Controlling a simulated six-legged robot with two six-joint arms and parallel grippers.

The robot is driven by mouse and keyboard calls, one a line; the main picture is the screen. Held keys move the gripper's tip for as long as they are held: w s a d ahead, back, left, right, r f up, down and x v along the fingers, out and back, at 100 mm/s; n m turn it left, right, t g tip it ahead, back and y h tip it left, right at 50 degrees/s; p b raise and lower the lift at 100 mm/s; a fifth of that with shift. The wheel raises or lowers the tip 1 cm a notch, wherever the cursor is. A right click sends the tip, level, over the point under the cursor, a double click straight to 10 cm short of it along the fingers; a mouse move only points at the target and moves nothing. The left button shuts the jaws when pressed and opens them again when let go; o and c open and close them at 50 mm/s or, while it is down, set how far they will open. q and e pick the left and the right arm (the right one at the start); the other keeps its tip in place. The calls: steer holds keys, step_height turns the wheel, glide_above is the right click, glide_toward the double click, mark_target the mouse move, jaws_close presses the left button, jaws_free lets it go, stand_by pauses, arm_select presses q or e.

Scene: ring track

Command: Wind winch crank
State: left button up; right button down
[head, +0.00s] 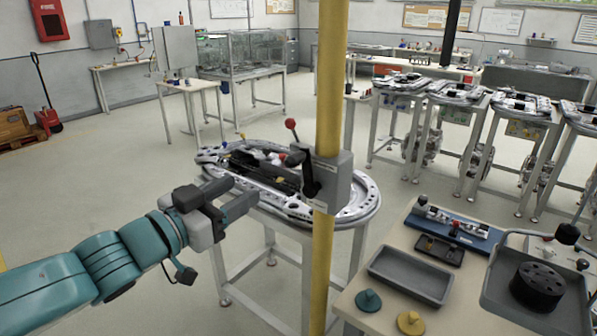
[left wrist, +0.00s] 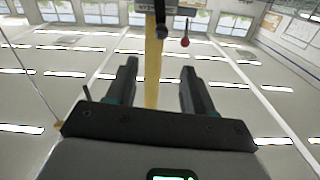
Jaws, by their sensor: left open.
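A grey winch box (head: 332,182) is fixed to a yellow upright post (head: 332,70). A black crank arm (head: 309,178) sits on the box's left face. A thin lever with a red ball knob (head: 291,124) rises at its upper left; I cannot tell how it joins the crank. My left gripper (head: 243,194) is open and empty, to the left of the box and apart from it. In the left wrist view, the post (left wrist: 152,85) shows beyond and between the open fingers (left wrist: 157,85), with the red knob (left wrist: 185,42) ahead and above. My right gripper is not in view.
An oval ring-track table (head: 365,205) stands behind the post. At the lower right, a bench carries a grey tray (head: 411,275), a teal knob (head: 368,300), a yellow knob (head: 410,322) and a larger tray with a black round part (head: 538,285).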

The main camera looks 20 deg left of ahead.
mark_target(287, 163)
arm_select(q)
steer(key=p+x, duration=0.1)
steer(key=x, duration=1.5)
steer(key=shift+w+f, duration=0.1)
steer(key=shift+w, duration=0.2)
jaws_close()
